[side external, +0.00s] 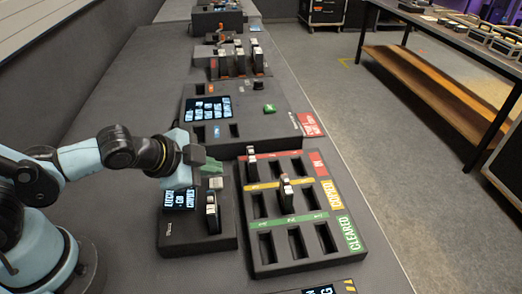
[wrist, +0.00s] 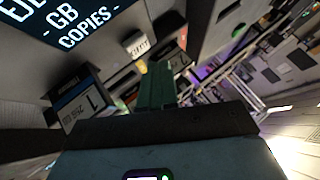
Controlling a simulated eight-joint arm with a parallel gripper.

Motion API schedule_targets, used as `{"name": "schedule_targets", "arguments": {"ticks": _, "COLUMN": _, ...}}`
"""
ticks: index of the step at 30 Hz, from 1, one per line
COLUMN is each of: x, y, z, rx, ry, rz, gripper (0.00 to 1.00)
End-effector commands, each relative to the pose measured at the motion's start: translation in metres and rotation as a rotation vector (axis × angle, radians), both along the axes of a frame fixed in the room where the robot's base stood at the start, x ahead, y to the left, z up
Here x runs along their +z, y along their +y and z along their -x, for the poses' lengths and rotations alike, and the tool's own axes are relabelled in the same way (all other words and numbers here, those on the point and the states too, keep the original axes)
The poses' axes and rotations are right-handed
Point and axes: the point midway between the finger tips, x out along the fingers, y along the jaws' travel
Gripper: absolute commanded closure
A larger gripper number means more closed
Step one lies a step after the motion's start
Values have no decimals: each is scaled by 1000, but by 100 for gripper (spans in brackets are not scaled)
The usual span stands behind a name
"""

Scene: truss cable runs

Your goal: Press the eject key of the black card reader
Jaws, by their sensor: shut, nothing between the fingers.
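The black card reader (side external: 170,238) lies on the bench in front of my arm. Its lit screen (side external: 180,197) reads partly "GB COPIES", and the screen also fills the wrist view's upper left (wrist: 85,28). A small pale key (side external: 215,183) sits beside the screen; it shows in the wrist view (wrist: 137,44), its lettering too small to read. A card (side external: 212,213) stands in the reader's slot; its label shows in the wrist view (wrist: 85,100). My gripper (side external: 212,168) is shut and empty, its green fingers (wrist: 158,78) close to the key. I cannot tell whether they touch it.
A black tray (side external: 262,257) with red, yellow and green rows stands right of the reader and holds two cards. A larger console (side external: 240,135) with a screen and green key stands behind. More card holders (side external: 235,75) line the bench farther back.

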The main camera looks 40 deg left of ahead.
Motion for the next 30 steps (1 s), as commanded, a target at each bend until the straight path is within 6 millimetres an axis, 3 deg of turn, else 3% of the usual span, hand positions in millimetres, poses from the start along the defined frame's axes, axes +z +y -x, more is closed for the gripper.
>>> {"name": "schedule_targets", "arguments": {"ticks": 15, "x": 41, "y": 0, "z": 1, "rx": 0, "ry": 0, "rz": 0, "gripper": 100}}
{"name": "schedule_targets", "arguments": {"ticks": 30, "x": 44, "y": 0, "z": 1, "rx": 0, "ry": 0, "rz": 0, "gripper": 100}}
